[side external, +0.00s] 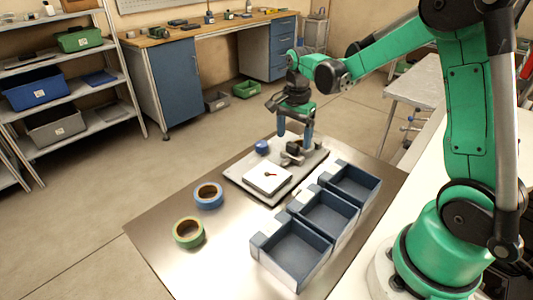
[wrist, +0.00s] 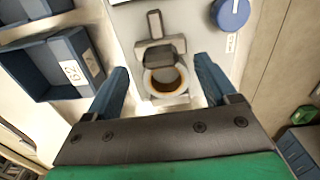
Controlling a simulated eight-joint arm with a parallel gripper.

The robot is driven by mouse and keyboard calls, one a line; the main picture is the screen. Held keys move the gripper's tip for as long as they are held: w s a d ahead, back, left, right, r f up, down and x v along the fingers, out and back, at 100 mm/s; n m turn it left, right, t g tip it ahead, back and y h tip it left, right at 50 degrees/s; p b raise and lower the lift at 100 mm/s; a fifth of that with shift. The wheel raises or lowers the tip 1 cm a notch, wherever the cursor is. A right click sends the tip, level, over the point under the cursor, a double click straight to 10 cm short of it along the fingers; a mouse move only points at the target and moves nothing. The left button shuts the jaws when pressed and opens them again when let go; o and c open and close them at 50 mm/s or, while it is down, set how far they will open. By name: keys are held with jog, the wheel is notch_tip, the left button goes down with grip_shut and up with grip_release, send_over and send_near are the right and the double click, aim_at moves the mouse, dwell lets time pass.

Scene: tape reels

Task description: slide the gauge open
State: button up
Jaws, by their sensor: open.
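The gauge (side external: 293,154) looks like a small dark grey fixture on a pale base plate in the side view. In the wrist view the gauge (wrist: 155,28) shows a narrow upright bar and a wider grey block, with a round ring (wrist: 166,82) with a brown-orange inside against it. My gripper (side external: 295,134) points down over the gauge. In the wrist view my gripper (wrist: 161,72) is open, with one blue finger on each side of the ring and a gap to both. Whether the fingertips are level with the gauge cannot be told.
A blue round knob (side external: 262,146) and a white dial box (side external: 267,178) share the base plate (side external: 238,180). Blue tape (side external: 208,203) and green tape (side external: 188,240) lie on the metal table (side external: 150,235). Three blue-grey bins (side external: 292,250) line the right. The table's front left is clear.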

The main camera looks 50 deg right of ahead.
aim_at(292, 152)
jog(key=shift+f, duration=1.45)
grip_shut()
